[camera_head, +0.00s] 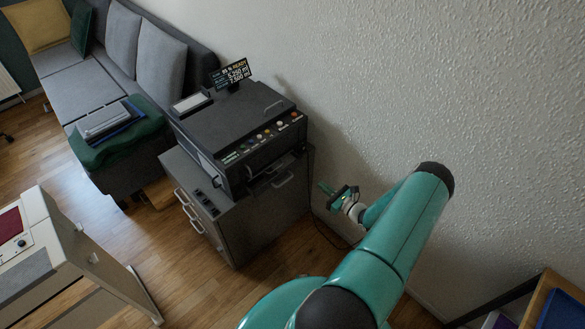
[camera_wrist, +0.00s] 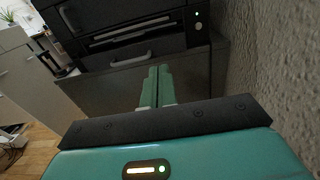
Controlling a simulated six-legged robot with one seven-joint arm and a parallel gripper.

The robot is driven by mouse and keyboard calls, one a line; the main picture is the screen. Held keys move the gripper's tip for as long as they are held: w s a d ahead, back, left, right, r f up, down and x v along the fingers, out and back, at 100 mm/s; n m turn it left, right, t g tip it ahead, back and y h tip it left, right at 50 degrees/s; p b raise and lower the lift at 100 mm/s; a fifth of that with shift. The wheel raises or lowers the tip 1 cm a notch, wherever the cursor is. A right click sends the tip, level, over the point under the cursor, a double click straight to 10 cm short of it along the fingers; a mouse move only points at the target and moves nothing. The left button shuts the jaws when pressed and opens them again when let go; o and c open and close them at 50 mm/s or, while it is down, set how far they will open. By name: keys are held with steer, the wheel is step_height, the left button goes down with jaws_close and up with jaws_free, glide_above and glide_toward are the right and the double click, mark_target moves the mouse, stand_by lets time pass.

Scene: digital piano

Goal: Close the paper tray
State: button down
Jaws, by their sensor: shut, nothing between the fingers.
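The dark printer (camera_head: 240,125) stands on a grey cabinet (camera_head: 245,225) against the wall. Its paper tray (camera_head: 270,183), with a light bar handle, sticks out a little from the side facing my arm. In the wrist view the tray front (camera_wrist: 165,47) and its grey handle lie beyond my fingers, below a slot. My gripper (camera_head: 325,188) is right of the tray in the head view, apart from it. In the wrist view its teal fingers (camera_wrist: 157,82) are together, empty, pointing towards the printer below the tray. How far the tray stands out is hard to tell.
The textured wall (camera_head: 440,90) runs close beside the printer and my arm. A cable hangs near the cabinet's corner. A grey sofa (camera_head: 85,70) is behind, left. A pale desk-like unit (camera_head: 60,265) stands lower left. Wooden floor (camera_head: 185,270) between is clear.

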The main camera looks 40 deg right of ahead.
mark_target(294, 163)
steer(key=w, duration=1.3)
steer(key=shift+w+a, duration=0.15)
steer(key=shift+w, duration=0.15)
steer(key=shift+w+a, duration=0.1)
steer(key=shift+w, duration=1.25)
steer(key=shift+s, duration=0.1)
